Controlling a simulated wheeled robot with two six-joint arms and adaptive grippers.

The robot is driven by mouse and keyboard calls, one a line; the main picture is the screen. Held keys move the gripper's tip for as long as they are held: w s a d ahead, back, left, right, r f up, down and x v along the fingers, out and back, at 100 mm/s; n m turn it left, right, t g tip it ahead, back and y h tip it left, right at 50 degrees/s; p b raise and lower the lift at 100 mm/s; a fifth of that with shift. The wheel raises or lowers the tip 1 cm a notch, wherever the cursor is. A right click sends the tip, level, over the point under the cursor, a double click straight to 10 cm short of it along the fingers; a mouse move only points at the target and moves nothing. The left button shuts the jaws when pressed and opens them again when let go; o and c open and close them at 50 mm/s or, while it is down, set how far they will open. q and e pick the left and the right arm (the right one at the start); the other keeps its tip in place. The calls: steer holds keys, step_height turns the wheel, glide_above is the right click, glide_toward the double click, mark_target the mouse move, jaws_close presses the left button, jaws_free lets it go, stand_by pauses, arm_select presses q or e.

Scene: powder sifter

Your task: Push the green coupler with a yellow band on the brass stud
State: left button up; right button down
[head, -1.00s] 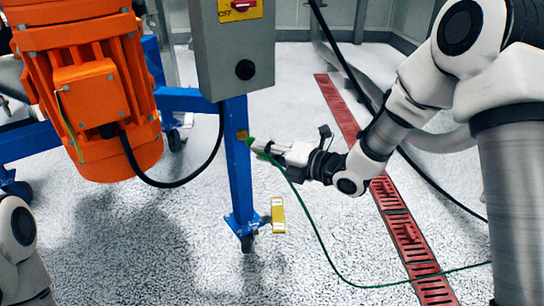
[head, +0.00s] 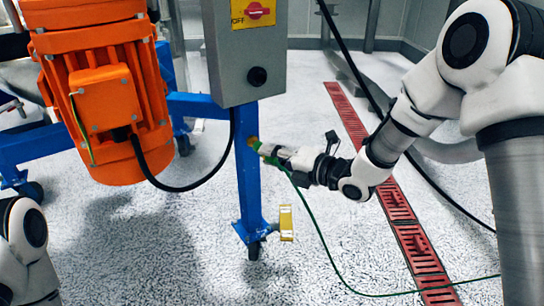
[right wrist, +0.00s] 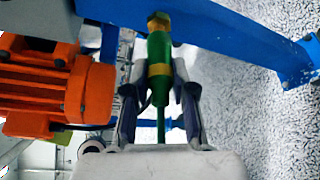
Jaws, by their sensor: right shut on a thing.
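The green coupler with a yellow band (right wrist: 159,70) is between the fingers of my right gripper (right wrist: 159,85), which is shut on it. In the head view my right gripper (head: 270,152) points left at the blue leg, with the coupler's green end (head: 258,146) showing at its tip. The brass stud (head: 252,141) is on the blue leg just below the grey box. In the right wrist view the brass stud (right wrist: 158,20) lines up with the coupler's front end and appears to meet it. How far the coupler sits on it is unclear. My left gripper is out of view.
A green cable (head: 318,235) trails from the coupler to the floor. An orange motor (head: 105,100), the grey switch box (head: 243,70) and the blue frame leg (head: 249,190) stand close by. A yellow block (head: 286,223) is by the leg's foot. A red drain grating (head: 410,240) crosses the floor.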

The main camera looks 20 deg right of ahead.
steer(key=shift+w+a, duration=0.2)
steer(key=shift+w, duration=0.7)
stand_by(0.9)
steer(key=c, duration=0.9)
jaws_free()
